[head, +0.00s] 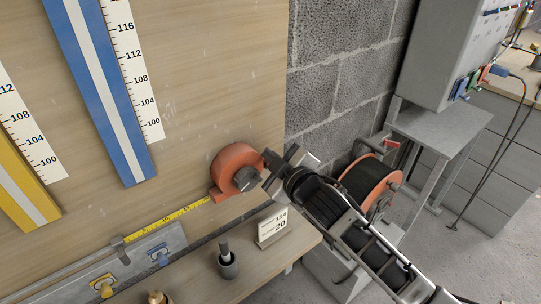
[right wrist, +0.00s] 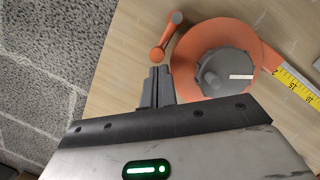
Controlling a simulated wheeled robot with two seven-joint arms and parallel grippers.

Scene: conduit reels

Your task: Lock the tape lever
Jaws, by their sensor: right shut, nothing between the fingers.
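The orange tape reel (head: 232,160) is mounted on the wooden board, with a grey round hub and knob on its face. It also shows in the right wrist view (right wrist: 184,68). A small orange lever (right wrist: 166,36) with rounded ends lies beside the reel in the right wrist view, tilted. My right gripper (right wrist: 158,72) is shut and empty, its tips just below the lever's lower end; I cannot tell whether they touch. In the head view my right gripper (head: 268,168) is right of the reel and hides the lever area. The yellow tape (head: 168,219) runs left from the reel. My left gripper is out of view.
A label stand (head: 273,226) and a dark cup (head: 228,264) stand on the wooden ledge below. A blue bar (head: 98,90) and a yellow bar (head: 24,197) lie on the board. Another orange reel (head: 371,187) stands behind my right arm.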

